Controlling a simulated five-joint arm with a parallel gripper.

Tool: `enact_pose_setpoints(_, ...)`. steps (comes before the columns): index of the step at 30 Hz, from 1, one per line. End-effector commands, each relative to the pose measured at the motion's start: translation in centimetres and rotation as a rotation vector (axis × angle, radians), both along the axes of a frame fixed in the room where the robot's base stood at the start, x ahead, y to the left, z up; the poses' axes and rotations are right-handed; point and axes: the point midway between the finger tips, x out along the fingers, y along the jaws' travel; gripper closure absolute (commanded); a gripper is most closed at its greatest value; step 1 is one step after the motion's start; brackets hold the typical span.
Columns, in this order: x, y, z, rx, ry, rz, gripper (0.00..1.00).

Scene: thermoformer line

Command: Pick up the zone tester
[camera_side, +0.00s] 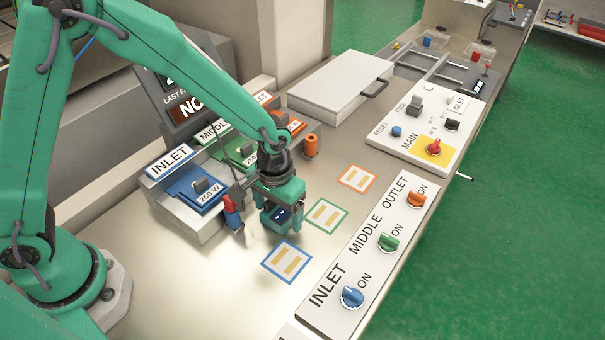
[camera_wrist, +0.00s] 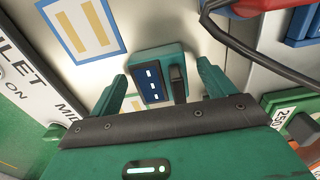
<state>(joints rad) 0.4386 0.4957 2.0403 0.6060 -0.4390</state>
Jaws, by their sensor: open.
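The zone tester, a small teal box with a dark blue face and small white windows, appears to stand on the bench below my gripper in the side view (camera_side: 270,219). In the wrist view the tester (camera_wrist: 154,82) shows its face and a dark raised part on one side. My gripper (camera_side: 282,192) is pointed down right over it. In the wrist view the fingers (camera_wrist: 161,85) are spread, one to each side of the tester, with visible gaps. The gripper hides part of the tester in the side view.
A red-and-blue piece (camera_side: 231,212) with a dark cable stands close left of my gripper. Heater blocks marked INLET (camera_side: 195,188) and more lie behind. A blue-framed card (camera_side: 287,262) and a switch panel (camera_side: 362,262) lie in front. An orange cylinder (camera_side: 311,146) stands behind right.

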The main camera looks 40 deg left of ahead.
Motion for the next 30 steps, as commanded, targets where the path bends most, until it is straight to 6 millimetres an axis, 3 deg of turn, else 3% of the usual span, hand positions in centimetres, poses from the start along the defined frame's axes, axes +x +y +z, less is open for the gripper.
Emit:
enact_pose_setpoints(16, 0.00, 0.00, -0.25, 0.000, 0.000, 0.000, 0.18)
enact_pose_setpoints(24, 0.00, 0.00, -0.25, 0.000, 0.000, 0.000, 0.69)
enact_pose_setpoints(30, 0.02, -0.01, -0.22, -0.001, -0.001, 0.000, 0.70)
